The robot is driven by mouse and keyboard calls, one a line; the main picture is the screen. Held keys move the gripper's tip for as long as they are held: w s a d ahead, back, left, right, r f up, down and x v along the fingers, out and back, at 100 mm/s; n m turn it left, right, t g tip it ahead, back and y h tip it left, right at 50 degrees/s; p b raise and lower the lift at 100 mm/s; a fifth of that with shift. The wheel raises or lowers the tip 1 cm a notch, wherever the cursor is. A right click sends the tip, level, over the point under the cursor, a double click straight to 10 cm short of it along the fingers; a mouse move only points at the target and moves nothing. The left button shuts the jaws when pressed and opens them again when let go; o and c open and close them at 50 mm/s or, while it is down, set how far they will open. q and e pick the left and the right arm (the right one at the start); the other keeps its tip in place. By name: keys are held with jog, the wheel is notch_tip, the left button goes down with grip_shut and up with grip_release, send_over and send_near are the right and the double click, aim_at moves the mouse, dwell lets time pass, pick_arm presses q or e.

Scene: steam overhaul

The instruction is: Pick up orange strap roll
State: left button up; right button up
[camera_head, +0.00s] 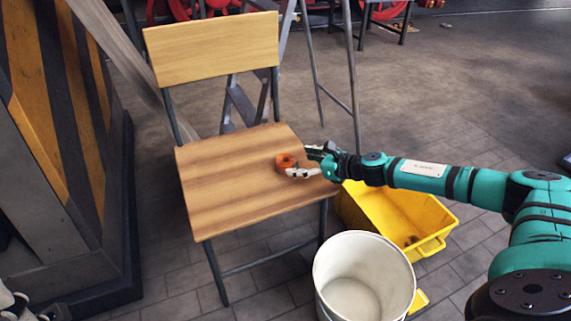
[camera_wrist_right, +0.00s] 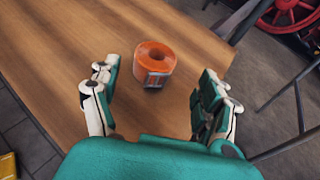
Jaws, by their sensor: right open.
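The orange strap roll (camera_head: 285,161) sits on the wooden seat of a folding chair (camera_head: 222,188), near the seat's right side. In the right wrist view the roll (camera_wrist_right: 154,62) stands with its round hole facing up, and a grey buckle or label shows on its near side. My right gripper (camera_head: 309,161) is open at the roll's right side. In the right wrist view its fingers (camera_wrist_right: 160,92) are spread wide, and the roll lies just beyond and between their tips, with no visible contact. Part of my left gripper (camera_head: 22,305) shows at the bottom left corner; its fingertips are cut off.
A yellow bin (camera_head: 432,246) stands on the floor right of the chair, with a white bucket (camera_head: 364,275) in front of it. The chair's backrest (camera_head: 212,47) rises behind the seat. A striped metal block (camera_head: 60,170) stands at the left. The seat around the roll is clear.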

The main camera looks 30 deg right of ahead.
aim_at(289, 161)
jog(key=x, duration=0.2)
jog(key=b+x, duration=0.1)
jog(key=x, duration=0.2)
jog(key=shift+s+a+r, duration=0.1)
jog(key=shift+a, duration=0.25)
jog(key=c, duration=1.3)
jog(key=shift+r, duration=0.1)
jog(key=shift+c, duration=0.2)
